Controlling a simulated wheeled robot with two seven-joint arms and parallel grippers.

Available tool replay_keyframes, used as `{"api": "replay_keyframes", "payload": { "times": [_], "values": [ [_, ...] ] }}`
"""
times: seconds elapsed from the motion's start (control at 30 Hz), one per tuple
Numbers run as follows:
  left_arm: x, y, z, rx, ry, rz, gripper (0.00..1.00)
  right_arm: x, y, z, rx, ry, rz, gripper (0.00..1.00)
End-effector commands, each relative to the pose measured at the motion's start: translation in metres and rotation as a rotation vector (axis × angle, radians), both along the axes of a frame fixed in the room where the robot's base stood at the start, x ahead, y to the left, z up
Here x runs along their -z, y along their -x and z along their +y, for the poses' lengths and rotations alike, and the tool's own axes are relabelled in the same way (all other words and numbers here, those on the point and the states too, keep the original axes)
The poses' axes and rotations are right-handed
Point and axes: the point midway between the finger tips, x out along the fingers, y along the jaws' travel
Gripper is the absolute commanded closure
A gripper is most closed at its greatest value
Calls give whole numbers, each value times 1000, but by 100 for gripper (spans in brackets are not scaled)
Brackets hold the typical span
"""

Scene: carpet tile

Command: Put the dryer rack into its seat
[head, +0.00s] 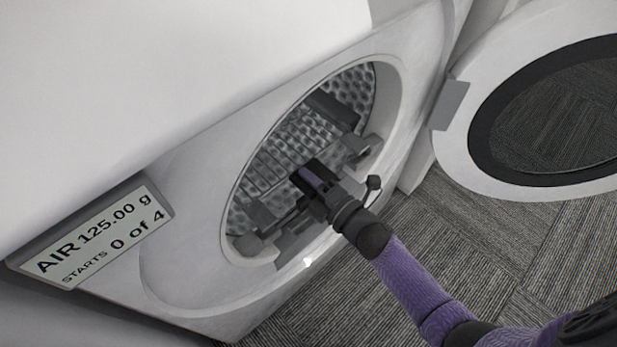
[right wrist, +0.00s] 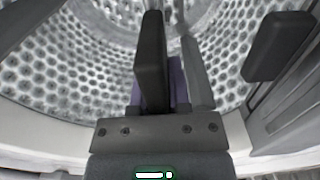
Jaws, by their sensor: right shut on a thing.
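The dryer rack (head: 362,150) appears as grey pieces at the lower part of the round door opening, on both sides of my right gripper. My right gripper (head: 306,177) reaches through the opening into the drum and is shut on the rack. Its own body covers the middle of the rack and the grip. In the right wrist view the fingers (right wrist: 168,60) stand against the perforated drum wall. The seat is not clearly distinguishable from the rack near the opening's lower edge, so I cannot tell whether they touch. My left gripper is out of view.
The metal drum (head: 290,140) has a dimpled wall and a dark bar. The round door (head: 455,165) stands open at the right. A display panel (head: 95,238) is at the left. Bare carpet (head: 440,235) lies below.

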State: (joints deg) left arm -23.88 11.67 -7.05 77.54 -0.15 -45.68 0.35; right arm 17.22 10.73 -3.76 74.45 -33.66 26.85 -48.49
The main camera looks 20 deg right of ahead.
Motion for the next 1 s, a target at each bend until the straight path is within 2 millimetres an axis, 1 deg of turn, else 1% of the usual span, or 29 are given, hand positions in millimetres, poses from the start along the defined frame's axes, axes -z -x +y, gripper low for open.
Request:
{"api": "replay_keyframes", "payload": {
  "times": [0.77,1.0],
  "values": [
    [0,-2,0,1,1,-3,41,-1,0,0,-1,-1,-3,100],
    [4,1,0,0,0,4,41,5,0,0,-1,-1,-2,100]
  ]
}}
